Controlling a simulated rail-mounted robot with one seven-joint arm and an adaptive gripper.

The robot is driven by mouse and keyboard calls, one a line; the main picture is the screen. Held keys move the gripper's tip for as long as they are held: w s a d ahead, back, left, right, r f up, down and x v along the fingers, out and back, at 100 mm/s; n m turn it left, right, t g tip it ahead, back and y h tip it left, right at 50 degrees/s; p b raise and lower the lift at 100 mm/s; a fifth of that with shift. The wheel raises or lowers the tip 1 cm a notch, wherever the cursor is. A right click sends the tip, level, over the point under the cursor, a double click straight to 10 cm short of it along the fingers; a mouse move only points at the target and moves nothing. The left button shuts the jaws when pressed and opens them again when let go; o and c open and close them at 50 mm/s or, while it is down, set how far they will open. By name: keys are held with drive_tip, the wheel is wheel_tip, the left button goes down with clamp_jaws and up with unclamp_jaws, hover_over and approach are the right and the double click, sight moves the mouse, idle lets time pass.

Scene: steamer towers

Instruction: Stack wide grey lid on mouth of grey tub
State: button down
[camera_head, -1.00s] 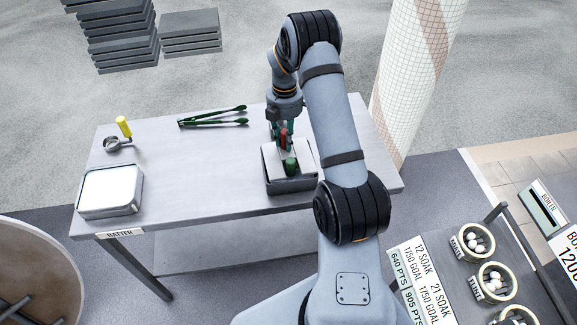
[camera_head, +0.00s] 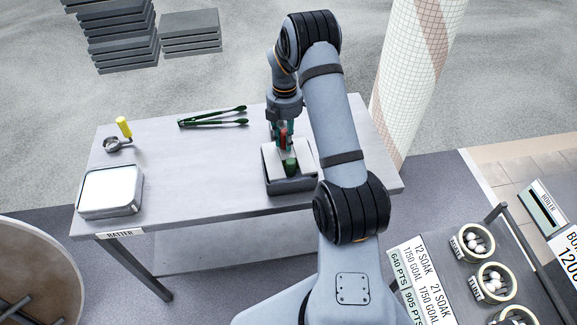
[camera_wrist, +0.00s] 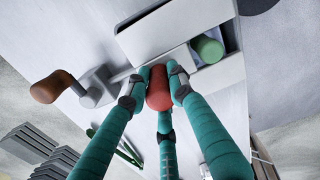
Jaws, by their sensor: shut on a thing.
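A dark grey tub (camera_head: 293,187) stands near the right part of the table, below my gripper. Light grey flat pieces, seemingly the wide lid (camera_wrist: 172,27), lie over or just above its mouth. I cannot tell whether they touch the rim. A green cylinder (camera_head: 291,165) shows in a gap between them; it also shows in the wrist view (camera_wrist: 208,49). My gripper (camera_wrist: 160,84) is shut on a red knob (camera_wrist: 159,92), with teal fingers around it. The knob also shows in the head view (camera_head: 283,138). My fingers partly hide its joint with the grey piece.
A pale-topped tray (camera_head: 110,190) stands at the table's left front. A yellow-handled scoop (camera_head: 119,136) and green tongs (camera_head: 212,117) lie behind. The table (camera_head: 200,175) is clear between tray and tub. A tiled column (camera_head: 415,70) rises beyond the right edge.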

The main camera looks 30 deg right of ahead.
drive_tip(key=shift+f, duration=0.35)
drive_tip(key=c, duration=1.4)
unclamp_jaws()
drive_tip(key=shift+c, duration=0.2)
wheel_tip(320, 180, up, 12)
drive_tip(key=shift+w+r, duration=0.1)
